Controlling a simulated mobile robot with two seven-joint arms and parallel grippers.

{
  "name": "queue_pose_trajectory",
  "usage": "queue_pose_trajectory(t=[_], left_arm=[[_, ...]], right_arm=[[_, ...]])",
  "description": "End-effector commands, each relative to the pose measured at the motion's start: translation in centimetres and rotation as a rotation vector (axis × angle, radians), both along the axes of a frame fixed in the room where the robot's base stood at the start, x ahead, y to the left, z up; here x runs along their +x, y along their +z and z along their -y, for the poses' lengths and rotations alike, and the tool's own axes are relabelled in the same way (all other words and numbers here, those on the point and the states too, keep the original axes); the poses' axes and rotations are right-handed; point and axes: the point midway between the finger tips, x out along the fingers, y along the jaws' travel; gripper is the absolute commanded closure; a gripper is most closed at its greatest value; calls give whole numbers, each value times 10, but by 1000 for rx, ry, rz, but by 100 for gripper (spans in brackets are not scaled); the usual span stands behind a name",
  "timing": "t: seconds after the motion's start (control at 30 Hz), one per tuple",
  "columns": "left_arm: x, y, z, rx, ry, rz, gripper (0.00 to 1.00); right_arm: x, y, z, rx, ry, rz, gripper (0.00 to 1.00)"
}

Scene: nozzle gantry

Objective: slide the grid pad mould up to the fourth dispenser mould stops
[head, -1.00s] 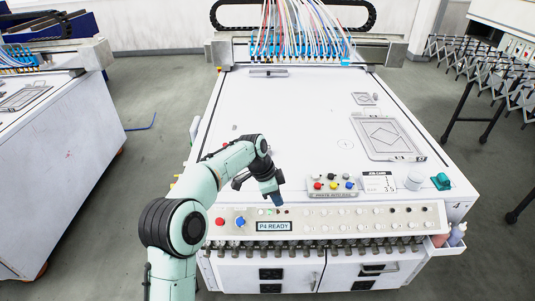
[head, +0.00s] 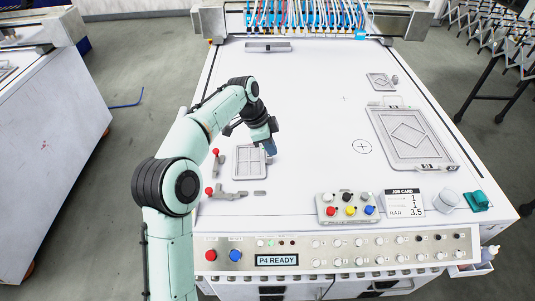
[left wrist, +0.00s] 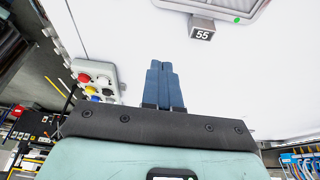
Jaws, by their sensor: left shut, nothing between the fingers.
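The grid pad mould (head: 240,165) is a grey tray with a cross-shaped grid, flat at the left of the white table. Two grey stops with red knobs stand nearby: one (head: 217,163) at its left, one (head: 226,193) just in front of it. Whether the mould touches them is unclear. My left gripper (head: 270,150) is shut and empty, pointing down by the mould's right edge; contact cannot be told. In the left wrist view its blue fingers (left wrist: 163,82) are together over bare white table. A grey-framed tray edge with a tag reading 55 (left wrist: 202,34) shows there.
A diamond-pattern mould (head: 411,137) lies at the right, with a smaller plate (head: 380,82) behind it. A button box (head: 347,207), job card (head: 404,202), white cup (head: 446,200) and teal object (head: 476,201) line the front. The panel (head: 276,261) reads P4 READY. The table's middle is clear.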

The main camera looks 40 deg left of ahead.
Motion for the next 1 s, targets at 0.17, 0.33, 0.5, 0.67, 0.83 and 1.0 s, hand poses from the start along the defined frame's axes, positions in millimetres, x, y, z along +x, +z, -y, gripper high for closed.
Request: queue_pose_trajectory(t=[0.17, 0.33, 0.5, 0.67, 0.83, 1.0], left_arm=[[1, -8, 2, -1, -1, -1, 100], [6, -34, 10, -2, -2, -4, 100], [14, -70, 19, -2, -2, -5, 100], [21, -100, 28, -2, -3, -4, 100], [3, -95, 4, 0, 4, -2, 100], [-4, -95, -4, 1, 1, -1, 100]], right_arm=[[-1, -2, 0, -1, 0, -2, 57], [-3, -6, 0, -1, -1, -4, 57], [-4, -10, 0, -1, -1, -5, 57], [-5, -13, 0, 0, -1, -6, 57], [-4, -12, 0, 0, 0, -6, 57], [-4, -12, 0, 0, 0, -6, 57]])
